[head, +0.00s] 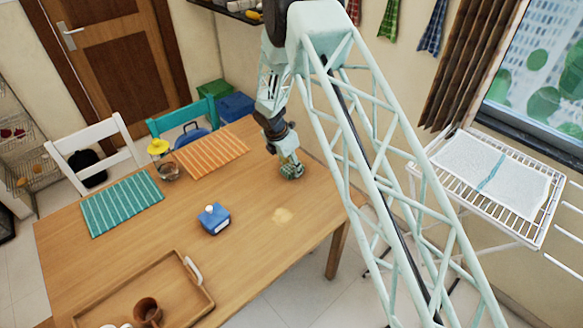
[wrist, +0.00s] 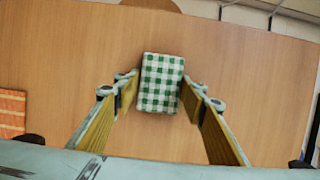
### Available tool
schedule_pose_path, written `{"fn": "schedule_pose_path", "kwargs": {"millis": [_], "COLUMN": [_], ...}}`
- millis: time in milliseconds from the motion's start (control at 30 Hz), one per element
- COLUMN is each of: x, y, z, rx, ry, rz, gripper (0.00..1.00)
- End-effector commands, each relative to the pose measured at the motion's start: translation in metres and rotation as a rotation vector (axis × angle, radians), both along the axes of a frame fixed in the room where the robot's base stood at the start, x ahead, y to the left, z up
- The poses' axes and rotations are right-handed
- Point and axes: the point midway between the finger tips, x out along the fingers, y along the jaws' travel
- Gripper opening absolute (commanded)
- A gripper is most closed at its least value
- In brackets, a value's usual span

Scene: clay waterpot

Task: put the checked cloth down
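The checked cloth (wrist: 161,84) is green and white and folded into a small block. In the wrist view it sits between the two fingertips of my gripper (wrist: 160,82), which appear to press against its left and right sides. In the head view my gripper (head: 291,171) points down, low over the right part of the wooden table (head: 245,245). A little green of the cloth shows at its tips there, mostly hidden by the fingers. I cannot tell whether the cloth touches the tabletop.
An orange striped mat (head: 211,154), a teal mat (head: 122,204), a blue box (head: 214,219) and a tray (head: 92,309) are on the table. A drying rack (head: 541,232) stands right. Table around the gripper is mostly clear.

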Motion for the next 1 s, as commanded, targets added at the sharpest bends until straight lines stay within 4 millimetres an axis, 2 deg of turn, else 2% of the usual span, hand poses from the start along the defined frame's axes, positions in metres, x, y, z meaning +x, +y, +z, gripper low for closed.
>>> {"fn": "schedule_pose_path", "kwargs": {"millis": [100,567,767,1000], "x": [-0.001,-0.001,-0.002,-0.007], "y": [0.000,0.000,0.002,0.008], "z": [-0.001,0.003,0.014,0.039], "rx": [-0.001,-0.001,0.000,0.001], "ry": [0.002,0.001,0.000,-0.001], "rz": [-0.001,0.000,0.000,0.000], "gripper": [0.49,0.49,0.49,0.49]}}
